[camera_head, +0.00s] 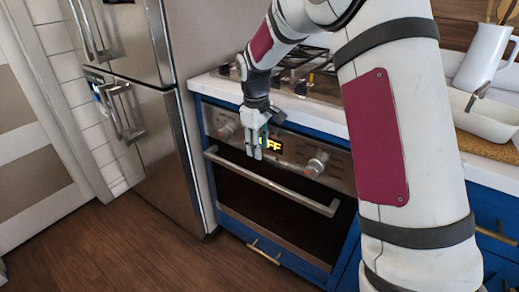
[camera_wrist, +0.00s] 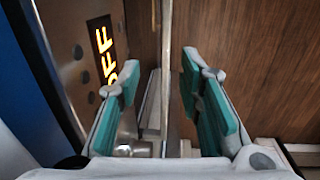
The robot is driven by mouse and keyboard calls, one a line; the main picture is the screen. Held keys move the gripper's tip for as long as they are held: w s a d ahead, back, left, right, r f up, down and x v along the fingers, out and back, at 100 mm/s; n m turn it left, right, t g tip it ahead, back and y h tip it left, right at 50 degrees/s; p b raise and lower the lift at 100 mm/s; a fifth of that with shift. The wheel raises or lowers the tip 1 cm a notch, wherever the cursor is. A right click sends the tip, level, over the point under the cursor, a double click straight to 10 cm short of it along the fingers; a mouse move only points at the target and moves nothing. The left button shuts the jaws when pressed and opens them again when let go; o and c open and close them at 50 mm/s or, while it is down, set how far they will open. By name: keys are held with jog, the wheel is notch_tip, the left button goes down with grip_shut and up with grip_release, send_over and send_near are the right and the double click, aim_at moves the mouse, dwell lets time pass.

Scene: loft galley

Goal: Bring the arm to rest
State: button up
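My gripper (camera_head: 258,151) hangs in front of the oven's control panel, above the left part of the oven handle (camera_head: 272,181). In the wrist view my gripper (camera_wrist: 164,82) is open, with its two teal-padded fingers apart. No object is held. The metal handle bar (camera_wrist: 166,60) shows in the gap between the fingers; I cannot tell if it lies between the tips or beyond them. The oven (camera_head: 285,203) is closed. Its display reads OFF in the wrist view (camera_wrist: 103,48) and is partly covered by my fingers in the head view.
A steel fridge (camera_head: 158,120) stands left of the oven. Above the oven is a cooktop with grates (camera_head: 300,75). A white jug (camera_head: 482,55) and a white basin (camera_head: 488,117) are on the right. The wood floor (camera_head: 130,250) is clear at front left.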

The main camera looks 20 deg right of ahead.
dwell(0.3)
jog(key=s+r+m, duration=0.2)
jog(key=s+r, duration=0.5)
jog(key=s, duration=0.3)
jog(key=s+r+m, duration=0.2)
jog(key=s+r, duration=0.5)
jog(key=s, duration=0.3)
jog(key=s+a+f+m, duration=0.1)
jog(key=s+a+m, duration=0.15)
jog(key=s, duration=2.15)
notch_tip(320, 180, up, 21)
jog(key=t+p, duration=0.3)
jog(key=p, duration=1.7)
jog(key=shift+w+d+r+m+t+y+p, duration=0.2)
jog(key=shift+w+m+t+y+p, duration=0.1)
jog(key=shift+m+y+p, duration=0.1)
